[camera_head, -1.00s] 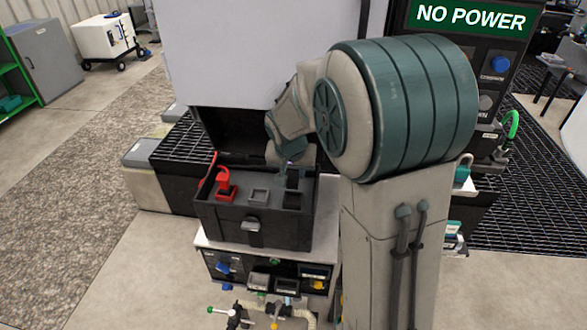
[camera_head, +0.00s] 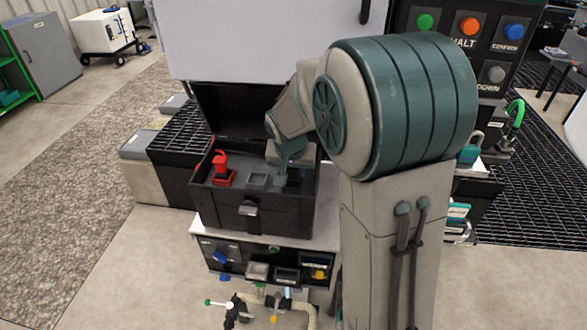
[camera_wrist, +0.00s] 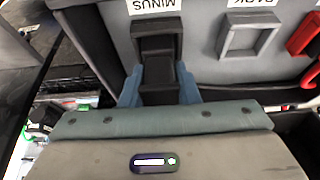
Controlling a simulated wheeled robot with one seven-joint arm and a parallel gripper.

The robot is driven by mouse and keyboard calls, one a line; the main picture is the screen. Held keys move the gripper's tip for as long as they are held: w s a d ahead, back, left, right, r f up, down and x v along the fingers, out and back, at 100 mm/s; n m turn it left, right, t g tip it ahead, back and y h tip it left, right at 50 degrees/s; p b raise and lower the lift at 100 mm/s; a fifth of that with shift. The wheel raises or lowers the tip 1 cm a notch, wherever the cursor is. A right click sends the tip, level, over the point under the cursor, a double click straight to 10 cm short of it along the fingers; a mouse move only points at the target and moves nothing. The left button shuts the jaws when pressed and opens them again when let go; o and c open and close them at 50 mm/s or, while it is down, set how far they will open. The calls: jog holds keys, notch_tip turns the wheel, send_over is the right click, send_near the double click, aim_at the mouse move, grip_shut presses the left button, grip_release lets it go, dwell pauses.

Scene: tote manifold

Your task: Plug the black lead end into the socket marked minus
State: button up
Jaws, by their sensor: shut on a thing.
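My gripper (camera_wrist: 160,92) is shut on the black lead end (camera_wrist: 160,72), with a blue finger on each side of it. In the wrist view the lead end meets the black socket (camera_wrist: 157,30) under the upside-down MINUS label (camera_wrist: 157,5). I cannot tell how deep it sits. In the head view my gripper (camera_head: 283,172) points down into the right part of the open black box (camera_head: 225,213), where the fingers partly hide the lead end. A red lead end (camera_head: 221,165) stands at the left of the same box.
An empty grey square holder (camera_wrist: 252,35) under the PARK label (camera_wrist: 253,3) lies between the black and red positions. The raised box lid (camera_head: 235,115) stands behind. A button panel (camera_head: 465,50) is at the back right. Open floor (camera_head: 150,270) lies to the left.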

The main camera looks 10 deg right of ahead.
jog(key=o, duration=1.1)
jog(key=shift+c, duration=0.2)
jog(key=shift+r, duration=0.1)
jog(key=v, duration=1.3)
jog(key=shift+s+r+b, duration=0.25)
jog(key=shift+b, duration=0.1)
